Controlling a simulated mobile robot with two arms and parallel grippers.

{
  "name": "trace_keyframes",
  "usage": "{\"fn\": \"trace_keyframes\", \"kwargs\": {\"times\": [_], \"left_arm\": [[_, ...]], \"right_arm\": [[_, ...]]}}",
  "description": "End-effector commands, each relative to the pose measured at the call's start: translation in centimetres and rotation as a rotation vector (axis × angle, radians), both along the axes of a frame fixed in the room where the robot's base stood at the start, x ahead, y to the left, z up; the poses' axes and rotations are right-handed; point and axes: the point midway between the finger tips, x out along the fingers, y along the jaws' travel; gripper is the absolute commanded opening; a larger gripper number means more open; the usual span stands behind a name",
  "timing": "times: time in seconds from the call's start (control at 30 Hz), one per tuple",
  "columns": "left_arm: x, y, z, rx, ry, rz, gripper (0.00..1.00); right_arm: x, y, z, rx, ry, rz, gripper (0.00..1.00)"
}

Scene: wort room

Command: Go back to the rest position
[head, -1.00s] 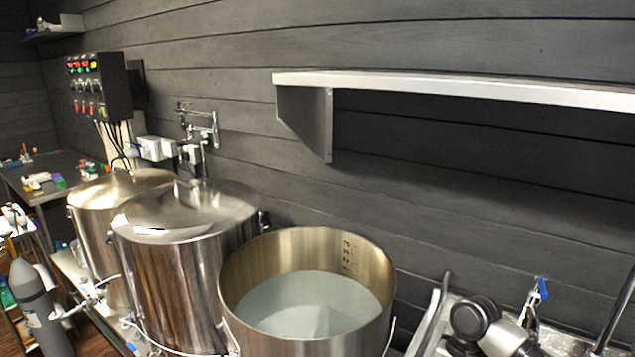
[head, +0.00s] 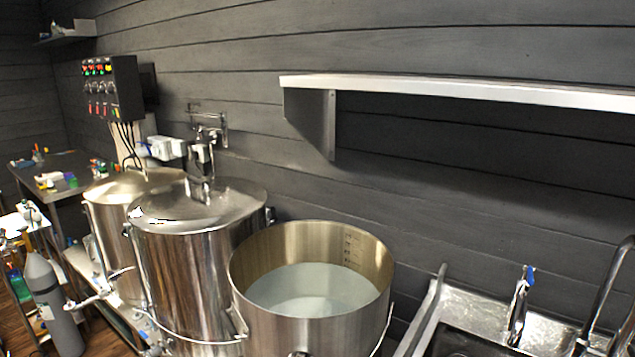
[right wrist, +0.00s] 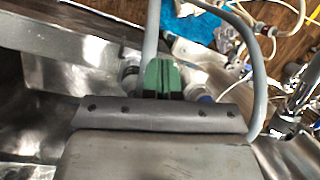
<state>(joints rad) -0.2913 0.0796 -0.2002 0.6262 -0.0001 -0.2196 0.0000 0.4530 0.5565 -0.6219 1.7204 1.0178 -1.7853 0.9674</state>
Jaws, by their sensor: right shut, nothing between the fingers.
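My right gripper (right wrist: 163,72) shows in the right wrist view as two green fingers pressed together, with nothing between them. Past the fingers are grey hoses and blurred metal surfaces. I cannot make out the right gripper in the head view. My left gripper is in neither view.
An open steel pot (head: 379,268) with pale liquid stands at the bottom centre. Two lidded steel kettles (head: 185,265) (head: 103,225) stand left of it. A sink (head: 540,343) with a tap is at the lower right. A wall shelf (head: 450,92) overhangs the right side.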

Motion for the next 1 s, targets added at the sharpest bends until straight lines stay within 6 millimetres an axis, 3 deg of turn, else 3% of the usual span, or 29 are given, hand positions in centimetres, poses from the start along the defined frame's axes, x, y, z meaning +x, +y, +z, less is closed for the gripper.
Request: {"fn": "trace_keyframes", "kwargs": {"times": [0.2,0.37,0.6,1.0], "left_arm": [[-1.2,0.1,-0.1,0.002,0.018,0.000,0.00],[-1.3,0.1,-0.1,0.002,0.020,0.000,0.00],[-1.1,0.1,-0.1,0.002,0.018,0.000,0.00],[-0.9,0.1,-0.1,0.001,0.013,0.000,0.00]], "right_arm": [[-4.9,3.7,-2.4,0.078,-0.165,0.186,0.00],[-9.1,4.8,-2.8,0.090,-0.342,0.295,0.00],[-13.4,2.8,-2.0,-0.012,-0.497,0.364,0.00],[-18.3,-1.8,-0.2,-0.215,-0.554,0.418,0.00]]}}
